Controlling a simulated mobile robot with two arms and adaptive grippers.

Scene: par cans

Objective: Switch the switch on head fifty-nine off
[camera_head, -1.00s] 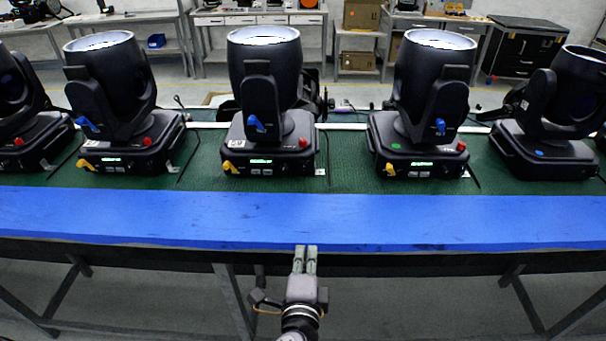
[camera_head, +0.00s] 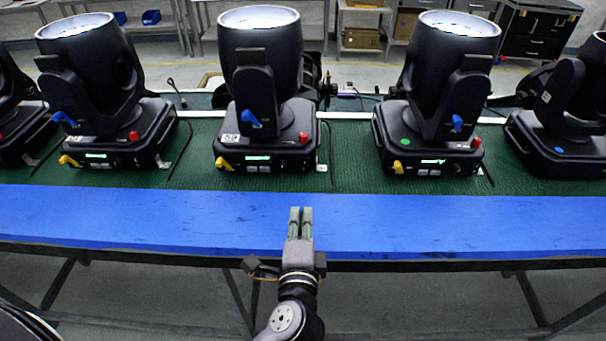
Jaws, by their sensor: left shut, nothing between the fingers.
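Several black moving heads stand in a row on the green mat. I cannot tell which head is fifty-nine. My left gripper (camera_head: 301,222) is shut and empty, over the blue front strip, short of the middle head and apart from it. My right gripper is not in view.
Another lit head (camera_head: 88,75) stands to the left and one (camera_head: 443,90) to the right, with similar levers and knobs. The blue strip (camera_head: 120,215) along the table's front is bare. Benches and a black cabinet (camera_head: 536,35) stand far behind.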

